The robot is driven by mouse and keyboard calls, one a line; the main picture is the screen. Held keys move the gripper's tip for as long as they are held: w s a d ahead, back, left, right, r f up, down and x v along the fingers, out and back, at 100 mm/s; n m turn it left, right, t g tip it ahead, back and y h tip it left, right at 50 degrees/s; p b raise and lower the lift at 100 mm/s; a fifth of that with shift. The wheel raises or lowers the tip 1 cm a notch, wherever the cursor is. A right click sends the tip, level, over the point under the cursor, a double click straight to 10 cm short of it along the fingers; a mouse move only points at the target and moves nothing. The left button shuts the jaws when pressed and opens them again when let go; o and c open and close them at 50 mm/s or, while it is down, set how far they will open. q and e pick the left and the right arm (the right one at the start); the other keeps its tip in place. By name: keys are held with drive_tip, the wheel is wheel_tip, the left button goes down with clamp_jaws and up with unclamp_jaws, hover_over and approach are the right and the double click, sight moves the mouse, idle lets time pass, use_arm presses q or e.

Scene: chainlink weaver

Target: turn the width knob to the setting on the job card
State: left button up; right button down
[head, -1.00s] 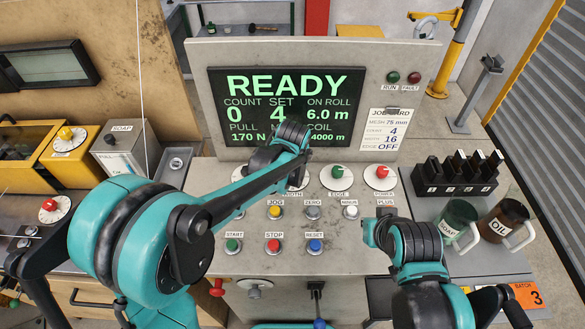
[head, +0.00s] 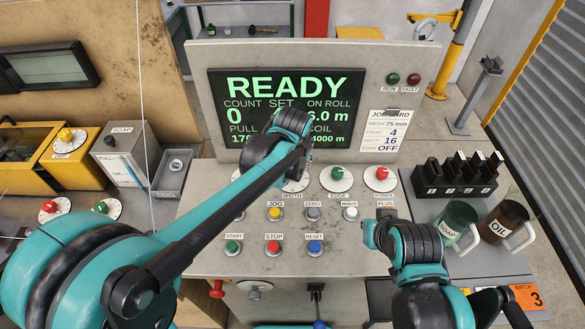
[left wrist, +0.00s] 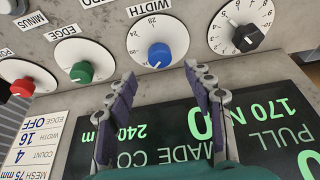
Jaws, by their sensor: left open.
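The blue width knob (left wrist: 160,55) sits on a white dial marked WIDTH in the left wrist view; I cannot read its setting. In the head view my left arm hides the knob, and only part of its dial (head: 297,185) shows. My left gripper (left wrist: 162,76) is open and empty, its two fingers apart, pointing toward the knob without visibly holding it. The job card (head: 383,130) reads mesh 75 mm, count 4, width 16, edge OFF.
The green edge knob (head: 337,173) and a red knob (head: 381,172) are to the right of the width dial. A black knob (left wrist: 247,37) is on its other side. Push buttons (head: 273,247) lie below. The screen (head: 290,85) reads READY, partly covered by my arm.

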use_arm(q)
drive_tip(key=v, duration=0.5)
drive_tip(key=shift+s+r, duration=0.1)
drive_tip(key=shift+r, duration=0.15)
drive_tip(key=s+a+f+t+b, duration=0.1)
drive_tip(key=s+a+f, duration=0.1)
drive_tip(key=s+a, duration=0.4)
drive_tip(key=s+a+f+t+b, duration=0.1)
drive_tip(key=s+a+f, duration=0.1)
drive_tip(key=s+a, duration=0.3)
drive_tip(key=s+a+f+b, duration=0.1)
drive_tip(key=s+a+f, duration=0.2)
drive_tip(key=s+a, duration=0.3)
drive_tip(key=shift+s+a+t, duration=0.35)
drive_tip(key=shift+s+t, duration=0.05)
use_arm(e)
wheel_tip(320, 180, down, 4)
drive_tip(key=shift+r, duration=0.25)
